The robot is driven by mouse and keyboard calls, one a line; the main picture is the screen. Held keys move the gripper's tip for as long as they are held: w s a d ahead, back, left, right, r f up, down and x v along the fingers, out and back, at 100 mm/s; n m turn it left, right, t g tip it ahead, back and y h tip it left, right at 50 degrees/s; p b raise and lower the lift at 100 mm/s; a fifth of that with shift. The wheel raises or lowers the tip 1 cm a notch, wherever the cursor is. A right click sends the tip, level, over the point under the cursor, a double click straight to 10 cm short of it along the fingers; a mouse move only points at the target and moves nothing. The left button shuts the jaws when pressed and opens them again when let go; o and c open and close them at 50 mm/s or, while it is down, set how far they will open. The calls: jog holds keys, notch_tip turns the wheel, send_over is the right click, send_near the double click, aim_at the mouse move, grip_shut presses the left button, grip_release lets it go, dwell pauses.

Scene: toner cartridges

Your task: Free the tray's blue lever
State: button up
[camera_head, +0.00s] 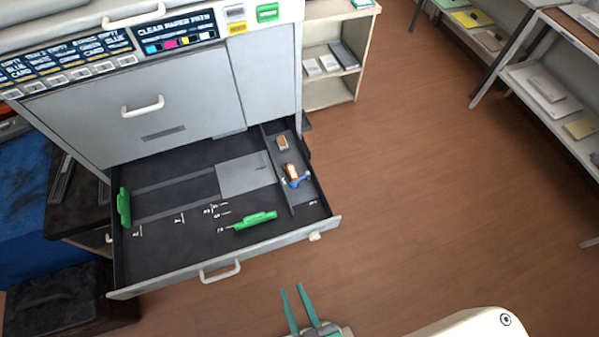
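The open tray (165,258) is a dark drawer pulled out from the bottom of a large grey printer. A small blue lever (298,182) sits in the narrow strip at the tray's right side. An orange and white piece (291,170) lies against or over the lever; I cannot tell whether they touch. My gripper (294,290) shows at the bottom of the view with two teal fingers apart. It is open and empty, in front of the tray's front edge and well short of the lever.
A small brown block (283,143) lies farther back in the same strip. Green guides (255,220) (124,207) stand in the tray. The tray's front has a white handle (220,271). Shelves stand at the back and right; the floor (430,200) between is clear.

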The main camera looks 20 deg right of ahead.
jog(key=d+f+m+g, duration=0.35)
jog(key=d+f, duration=0.55)
jog(key=d, duration=0.6)
jog(key=w+d+m+g, duration=0.35)
jog(key=w+d, duration=0.45)
jog(key=d, duration=0.4)
jog(key=w+d+r+m+g, duration=0.1)
jog(key=w+d+r+g, duration=0.1)
jog(key=w+r, duration=0.3)
jog(key=m+g+y, duration=0.4)
jog(key=m, duration=0.1)
send_near(301, 179)
jog(key=x, duration=0.7)
jog(key=shift+w+a+f, duration=0.1)
jog(key=shift+a+f, duration=0.05)
jog(key=shift+f, duration=0.05)
